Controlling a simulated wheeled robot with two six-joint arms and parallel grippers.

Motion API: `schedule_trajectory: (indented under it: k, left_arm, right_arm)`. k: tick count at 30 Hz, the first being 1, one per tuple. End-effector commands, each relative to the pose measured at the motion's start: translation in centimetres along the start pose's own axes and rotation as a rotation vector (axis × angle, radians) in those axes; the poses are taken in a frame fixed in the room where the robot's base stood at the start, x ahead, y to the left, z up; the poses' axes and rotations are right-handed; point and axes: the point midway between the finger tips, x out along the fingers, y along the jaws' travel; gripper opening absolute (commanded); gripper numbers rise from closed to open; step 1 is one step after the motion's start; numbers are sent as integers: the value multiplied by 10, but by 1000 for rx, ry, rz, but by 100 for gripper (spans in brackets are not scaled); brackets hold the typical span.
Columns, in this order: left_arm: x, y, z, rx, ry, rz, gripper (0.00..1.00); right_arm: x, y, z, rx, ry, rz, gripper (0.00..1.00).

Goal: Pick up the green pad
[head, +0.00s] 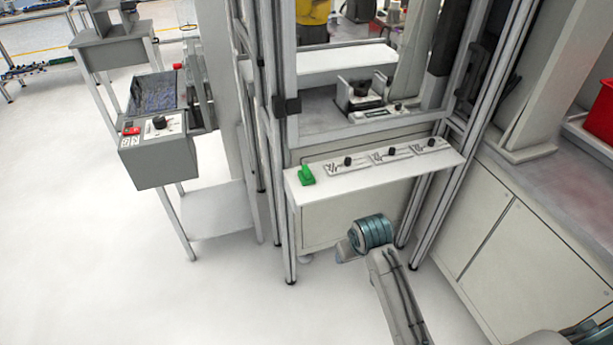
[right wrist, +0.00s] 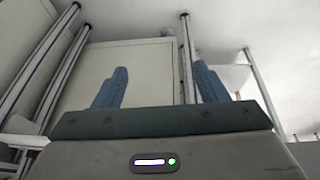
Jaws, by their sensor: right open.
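The green pad (head: 306,174) sits at the left end of a narrow white shelf (head: 395,165) on the front of a framed workstation, in the head view. My right arm reaches up from the lower right, and its wrist is below and to the right of the pad, in front of the panel under the shelf. In the right wrist view my right gripper (right wrist: 157,88) has its two blue fingers wide apart with nothing between them. The pad does not show in that view. My left gripper is not in view.
Several plates with black knobs (head: 391,152) lie along the shelf right of the pad. Metal frame posts stand beside the shelf. A grey control box (head: 158,160) is at the left, and a red bin (head: 602,112) at the far right. The floor at left is clear.

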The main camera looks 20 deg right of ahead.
Motion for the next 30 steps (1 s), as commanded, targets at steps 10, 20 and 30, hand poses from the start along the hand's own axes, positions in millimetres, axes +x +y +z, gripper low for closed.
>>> schedule_trajectory:
  k: [10, 20, 30]
  left_arm:
    - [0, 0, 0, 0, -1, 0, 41]
    - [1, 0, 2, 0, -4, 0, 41]
    - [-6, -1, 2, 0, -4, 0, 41]
  right_arm:
    - [-16, -13, -182, 12, 30, -42, 66]
    - [-57, -24, -281, 2, 42, -66, 66]
    - [-21, -27, -289, 0, 38, -67, 66]
